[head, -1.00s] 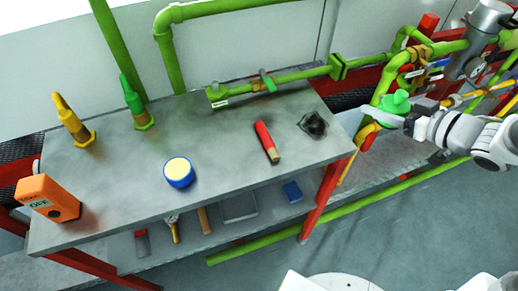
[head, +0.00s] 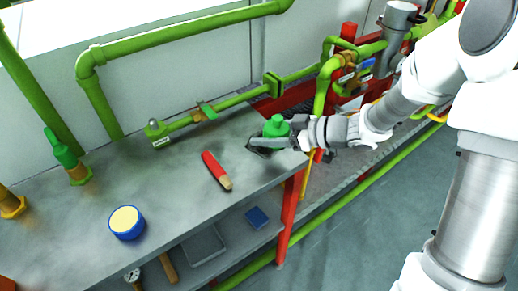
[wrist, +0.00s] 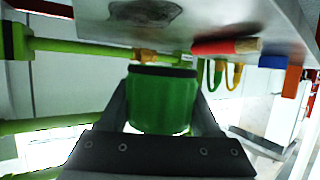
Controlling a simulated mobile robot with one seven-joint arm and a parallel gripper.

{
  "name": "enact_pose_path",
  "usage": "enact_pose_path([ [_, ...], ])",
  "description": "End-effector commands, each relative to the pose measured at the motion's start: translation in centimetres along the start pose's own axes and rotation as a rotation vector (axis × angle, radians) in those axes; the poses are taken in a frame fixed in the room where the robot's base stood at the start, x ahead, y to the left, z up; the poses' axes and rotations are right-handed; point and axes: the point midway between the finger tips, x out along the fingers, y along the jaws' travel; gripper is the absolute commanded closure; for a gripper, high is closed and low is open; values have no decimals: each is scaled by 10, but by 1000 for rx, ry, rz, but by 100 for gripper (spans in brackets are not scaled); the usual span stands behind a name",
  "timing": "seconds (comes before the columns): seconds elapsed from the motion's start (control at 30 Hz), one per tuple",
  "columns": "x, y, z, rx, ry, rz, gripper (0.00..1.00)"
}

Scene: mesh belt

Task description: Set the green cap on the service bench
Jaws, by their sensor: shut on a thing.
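The green cap (head: 277,124) is in my gripper (head: 270,134), at the right end of the grey service bench (head: 170,195) in the head view. In the wrist view the cap (wrist: 163,102) sits between the two dark fingers, with a dark rim at its upper end. The bench (wrist: 225,18) fills the top of that view, turned over, and the cap looks apart from it. The exact height of the cap over the bench cannot be told. My gripper is shut on the cap and partly hides a dark patch (head: 262,151) on the bench.
A red-handled tool (head: 215,168) lies left of the cap. A blue and cream round tin (head: 126,223) stands farther left. Green pipe (head: 232,101) runs along the bench's back. Bare bench top lies between tin and tool. A lower shelf holds a tray (head: 204,246).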

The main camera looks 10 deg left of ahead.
Motion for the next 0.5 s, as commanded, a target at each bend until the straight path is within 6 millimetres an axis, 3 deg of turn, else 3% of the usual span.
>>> enact_pose_path([
  [0.1,16,1,3,-1,1,0,100],
  [0.27,23,1,8,0,0,0,100],
  [0.5,35,1,40,2,0,0,100],
])
